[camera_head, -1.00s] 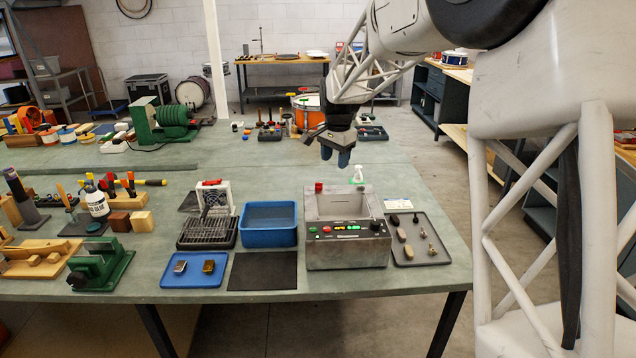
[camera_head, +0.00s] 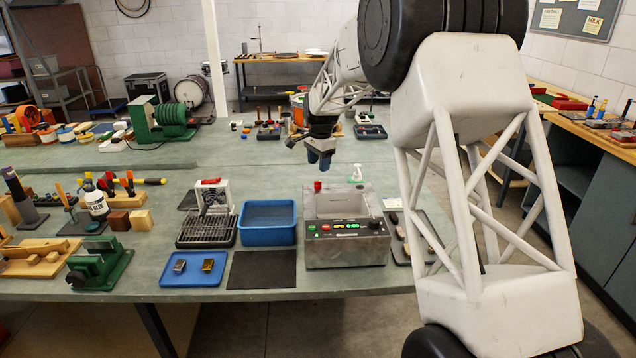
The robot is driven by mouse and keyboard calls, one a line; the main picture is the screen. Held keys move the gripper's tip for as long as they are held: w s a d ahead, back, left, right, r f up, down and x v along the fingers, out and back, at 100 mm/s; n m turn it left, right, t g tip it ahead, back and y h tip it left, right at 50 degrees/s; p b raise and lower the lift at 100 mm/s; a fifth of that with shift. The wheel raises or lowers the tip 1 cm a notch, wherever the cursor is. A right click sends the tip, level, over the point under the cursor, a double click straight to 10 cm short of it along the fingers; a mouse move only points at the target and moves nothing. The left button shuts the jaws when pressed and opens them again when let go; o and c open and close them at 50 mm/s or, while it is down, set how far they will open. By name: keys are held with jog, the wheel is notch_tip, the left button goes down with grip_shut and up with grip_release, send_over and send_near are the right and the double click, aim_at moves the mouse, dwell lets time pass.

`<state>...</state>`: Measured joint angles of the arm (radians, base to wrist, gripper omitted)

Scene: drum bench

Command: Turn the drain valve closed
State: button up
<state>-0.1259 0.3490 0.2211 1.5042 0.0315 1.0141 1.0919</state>
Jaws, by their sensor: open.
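A grey metal tank unit (camera_head: 346,250) with an open basin and a front panel of lit buttons stands near the front edge of the bench. A small red knob (camera_head: 317,186) sits at its back left corner. I cannot tell from here whether this knob is the drain valve, or how it is turned. My gripper (camera_head: 319,160) has blue fingertips and points down, appearing just above and behind the red knob in the picture. It is open, with nothing seen between its fingers. My arm covers part of the bench right of the tank.
A blue tub (camera_head: 268,240) stands left of the tank, with a wire rack (camera_head: 208,231) beyond it. A blue tray (camera_head: 193,283) and a black mat (camera_head: 262,284) lie in front. A spray bottle (camera_head: 357,173) stands behind the tank. A dark tray (camera_head: 398,252) is partly hidden at right.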

aim_at(318, 184)
jog(key=shift+w+a+f, duration=0.1)
jog(key=shift+f, duration=1.85)
jog(key=shift+w+a+f, duration=0.1)
jog(key=shift+f, duration=1.85)
jog(key=shift+c, duration=0.4)
jog(key=c, duration=0.8)
jog(key=shift+d, duration=0.1)
jog(key=shift+c, duration=0.2)
